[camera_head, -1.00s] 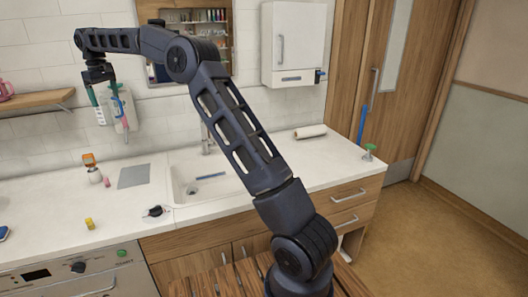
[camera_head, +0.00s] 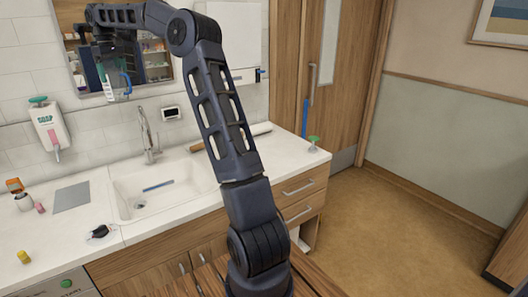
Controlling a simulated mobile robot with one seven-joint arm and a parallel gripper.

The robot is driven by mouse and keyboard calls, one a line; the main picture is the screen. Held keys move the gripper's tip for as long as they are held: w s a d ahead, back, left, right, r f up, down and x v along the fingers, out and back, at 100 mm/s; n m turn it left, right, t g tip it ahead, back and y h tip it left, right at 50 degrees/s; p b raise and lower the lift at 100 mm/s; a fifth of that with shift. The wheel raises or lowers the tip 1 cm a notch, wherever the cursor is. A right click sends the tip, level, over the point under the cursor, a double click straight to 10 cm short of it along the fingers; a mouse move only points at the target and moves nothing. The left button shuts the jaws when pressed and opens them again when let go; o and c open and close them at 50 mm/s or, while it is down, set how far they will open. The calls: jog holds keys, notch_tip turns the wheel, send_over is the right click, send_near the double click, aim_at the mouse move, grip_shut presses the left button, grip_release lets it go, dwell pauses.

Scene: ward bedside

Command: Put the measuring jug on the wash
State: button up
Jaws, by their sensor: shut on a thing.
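My gripper (camera_head: 112,66) is shut on the measuring jug (camera_head: 113,90), a small clear vessel with a blue handle on its right. The jug hangs high above the counter, in front of the mirror and to the upper left of the tap, touching nothing below. The fingers are small and dark against the mirror. The white wash basin (camera_head: 190,176) is sunk into the counter below and to the right, partly hidden by my arm. A blue stick-like thing (camera_head: 157,186) lies in it.
The tap (camera_head: 149,140) rises behind the basin. A soap dispenser (camera_head: 48,127) hangs on the left wall. A grey mat (camera_head: 72,197) lies bare left of the basin, with small bottles (camera_head: 23,200) beside it. A black item (camera_head: 99,232) lies near the front edge.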

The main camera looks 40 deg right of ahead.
jog(key=s+d+r+m, duration=0.1)
jog(key=s+d, duration=0.1)
jog(key=d, duration=0.5)
jog(key=s+d+r, duration=0.1)
jog(key=s+d, duration=0.1)
jog(key=d, duration=0.5)
jog(key=s+d+f, duration=0.2)
jog(key=f, duration=2.2)
jog(key=s+d+f, duration=0.1)
jog(key=f, duration=2.3)
notch_tip(320, 180, up, 9)
jog(key=d+m, duration=0.1)
jog(key=d, duration=0.2)
jog(key=s+d+r+n, duration=0.1)
jog(key=d+r+n, duration=0.4)
jog(key=d+r, duration=0.7)
jog(key=s+d+r+n, duration=0.2)
jog(key=d+r+n, duration=0.3)
jog(key=d+r, duration=0.75)
jog(key=d+f, duration=0.3)
jog(key=f, duration=2)
jog(key=shift+w+f, duration=0.15)
jog(key=shift+f, duration=0.15)
